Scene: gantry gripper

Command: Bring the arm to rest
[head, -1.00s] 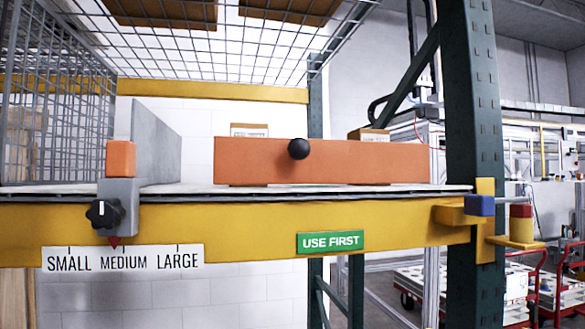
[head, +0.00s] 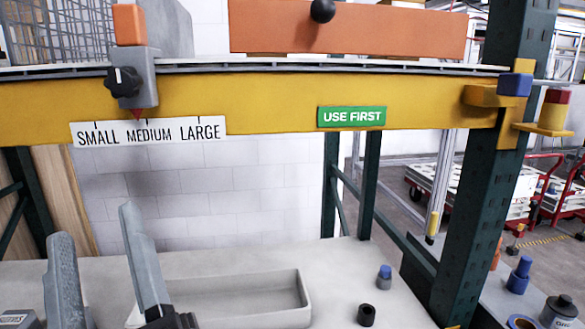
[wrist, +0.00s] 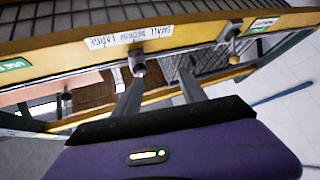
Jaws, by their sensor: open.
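My gripper (head: 94,224) is at the lower left of the head view, its two grey fingers pointing up and spread apart with nothing between them. In the wrist view my gripper (wrist: 160,82) also shows its two fingers apart and empty, below the yellow beam. The fingers stand in front of the shelf, below the beam (head: 270,98) and its size label (head: 150,131), and touch neither. A grey slider with a black knob (head: 124,82) sits on the beam, its red pointer near MEDIUM.
An orange-fronted bin (head: 400,32) sits on the shelf above. Below, a grey counter holds a shallow tray (head: 290,312), a blue-capped bottle (head: 384,278) and a black cylinder (head: 366,314). A dark green post (head: 480,190) stands at the right.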

